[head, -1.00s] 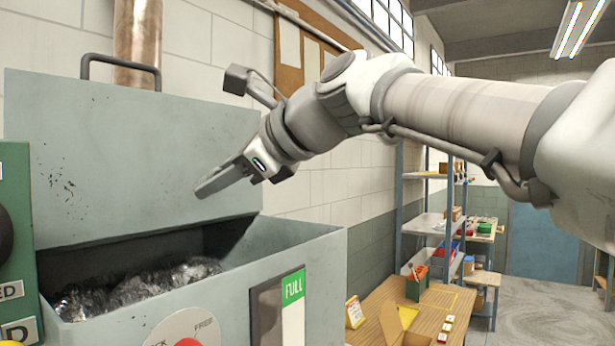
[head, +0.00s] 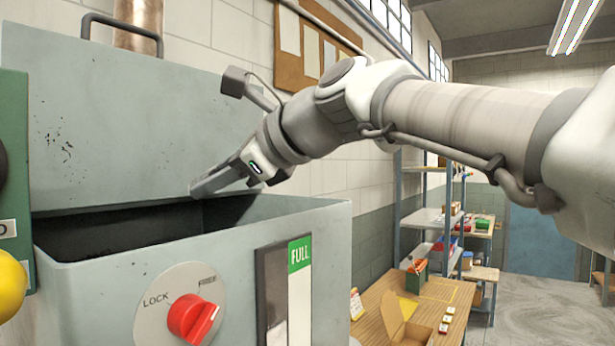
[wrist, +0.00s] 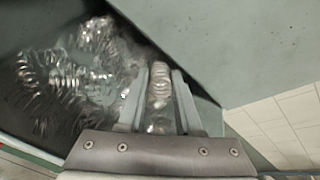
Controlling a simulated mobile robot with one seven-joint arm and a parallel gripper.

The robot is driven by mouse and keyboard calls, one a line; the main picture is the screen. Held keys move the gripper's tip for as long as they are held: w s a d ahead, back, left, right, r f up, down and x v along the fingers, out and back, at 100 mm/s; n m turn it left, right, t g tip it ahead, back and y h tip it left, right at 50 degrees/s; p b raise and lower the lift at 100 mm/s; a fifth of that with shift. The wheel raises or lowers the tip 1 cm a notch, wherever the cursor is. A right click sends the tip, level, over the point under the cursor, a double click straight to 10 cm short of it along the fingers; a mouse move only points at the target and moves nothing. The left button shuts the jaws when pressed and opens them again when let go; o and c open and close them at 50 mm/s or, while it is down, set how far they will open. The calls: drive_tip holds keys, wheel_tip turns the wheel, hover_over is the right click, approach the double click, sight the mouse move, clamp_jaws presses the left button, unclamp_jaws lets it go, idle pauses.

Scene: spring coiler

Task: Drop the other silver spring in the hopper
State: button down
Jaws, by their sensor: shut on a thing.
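My gripper (head: 195,188) reaches in from the right, its fingertips near the hopper's raised lid and above the opening at the back. The wrist view shows its two fingers (wrist: 162,72) shut on a silver spring (wrist: 159,96), a shiny coil lying lengthwise between them. In the head view I cannot make out the spring. The hopper (head: 120,260) is a grey-green metal bin with its lid (head: 110,120) standing open. In the wrist view a heap of loose silver springs (wrist: 75,75) lies inside it, blurred. From the head the heap is hidden behind the front wall.
The hopper's front carries a red knob (head: 192,318) marked LOCK and FREE and a gauge with a green FULL label (head: 300,250). A yellow knob (head: 10,285) is at the far left. A wooden table (head: 385,300) and shelves stand to the right.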

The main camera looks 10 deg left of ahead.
drive_tip(key=c, duration=0.5)
unclamp_jaws()
drive_tip(key=v, duration=1.7)
drive_tip(key=shift+s+d+b, duration=0.15)
drive_tip(key=shift+d+b, duration=0.05)
drive_tip(key=shift+b, duration=0.2)
